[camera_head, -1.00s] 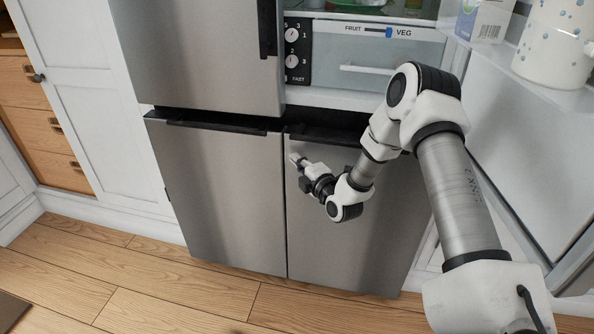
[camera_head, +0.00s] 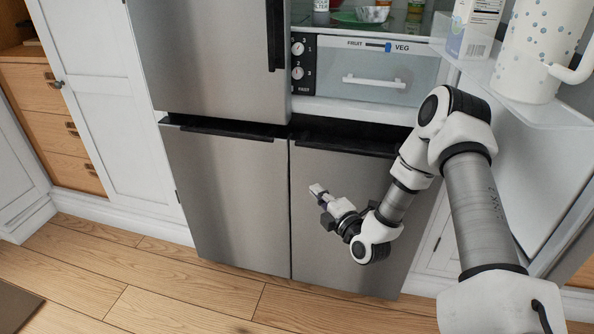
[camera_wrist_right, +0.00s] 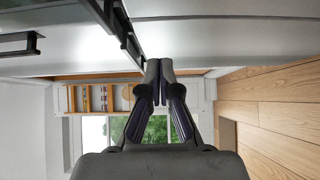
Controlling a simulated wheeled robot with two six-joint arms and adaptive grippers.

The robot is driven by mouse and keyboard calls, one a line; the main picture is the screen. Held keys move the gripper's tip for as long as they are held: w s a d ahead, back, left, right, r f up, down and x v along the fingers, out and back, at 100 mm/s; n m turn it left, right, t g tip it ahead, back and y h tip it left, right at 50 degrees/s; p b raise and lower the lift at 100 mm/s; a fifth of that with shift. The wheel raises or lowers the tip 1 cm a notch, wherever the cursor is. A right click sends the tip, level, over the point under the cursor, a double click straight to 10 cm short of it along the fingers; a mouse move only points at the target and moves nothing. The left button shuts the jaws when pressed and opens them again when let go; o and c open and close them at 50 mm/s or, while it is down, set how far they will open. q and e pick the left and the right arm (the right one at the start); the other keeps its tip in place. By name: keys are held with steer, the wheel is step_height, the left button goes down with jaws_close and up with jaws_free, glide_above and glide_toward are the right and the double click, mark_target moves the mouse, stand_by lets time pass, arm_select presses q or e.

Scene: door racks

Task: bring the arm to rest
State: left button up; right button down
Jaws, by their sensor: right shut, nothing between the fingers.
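My right gripper (camera_head: 318,190) is in front of the lower right fridge door (camera_head: 330,240) in the head view, apart from any handle. In the right wrist view its fingers (camera_wrist_right: 160,75) are together with nothing between them. My right arm comes in from the right and bends down toward the lower doors. My left gripper is in neither view.
The fridge's upper right compartment is open, with a veg drawer (camera_head: 375,80) inside. Its open door at the right holds a carton (camera_head: 472,28) and a dotted pitcher (camera_head: 535,50). The upper left door (camera_head: 215,60) is shut. Wooden floor (camera_head: 150,285) lies clear in front.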

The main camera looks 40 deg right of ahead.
steer(key=shift+f, duration=0.3)
